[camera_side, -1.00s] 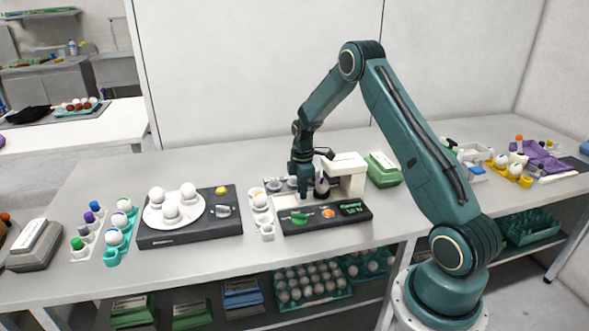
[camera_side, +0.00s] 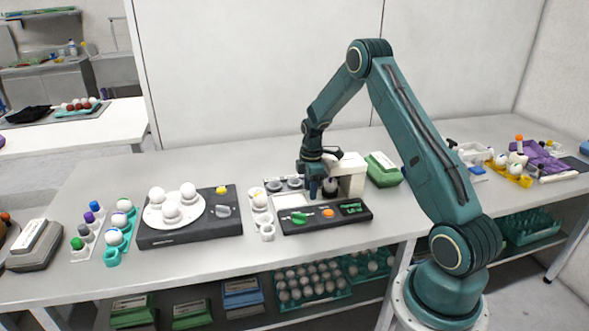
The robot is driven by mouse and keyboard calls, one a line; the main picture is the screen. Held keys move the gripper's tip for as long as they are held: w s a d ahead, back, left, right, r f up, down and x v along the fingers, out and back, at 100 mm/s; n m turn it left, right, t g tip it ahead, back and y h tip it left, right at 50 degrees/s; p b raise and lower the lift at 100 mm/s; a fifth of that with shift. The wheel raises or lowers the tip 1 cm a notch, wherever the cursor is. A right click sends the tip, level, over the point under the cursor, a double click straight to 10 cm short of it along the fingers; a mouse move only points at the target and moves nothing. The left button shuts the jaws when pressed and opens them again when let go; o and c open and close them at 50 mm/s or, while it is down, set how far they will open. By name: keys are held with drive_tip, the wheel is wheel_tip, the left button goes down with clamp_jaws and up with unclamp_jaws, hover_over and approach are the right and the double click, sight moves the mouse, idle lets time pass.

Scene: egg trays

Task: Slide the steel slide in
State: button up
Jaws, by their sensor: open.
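My gripper (camera_side: 316,194) points down over the dark device with the white housing (camera_side: 351,170), close to the housing's left side. It is open, though its fingers are small and partly blurred against the device. The device's dark base (camera_side: 352,213) carries a green handle, an orange button and a small green display at its front. Round grey steel-looking parts (camera_side: 275,185) sit at its back left. I cannot tell for sure which part is the steel slide; the area behind my gripper is hidden.
A dark unit with a white egg plate (camera_side: 172,222) stands to the left. A narrow white egg tray (camera_side: 267,229) stands between it and the device. A green box (camera_side: 383,170) is just right of the housing. Clear table lies in front.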

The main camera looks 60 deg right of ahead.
drive_tip(key=shift+r, duration=0.15)
drive_tip(key=shift+r, duration=2.85)
drive_tip(key=shift+r, duration=0.1)
wheel_tip(320, 180, up, 8)
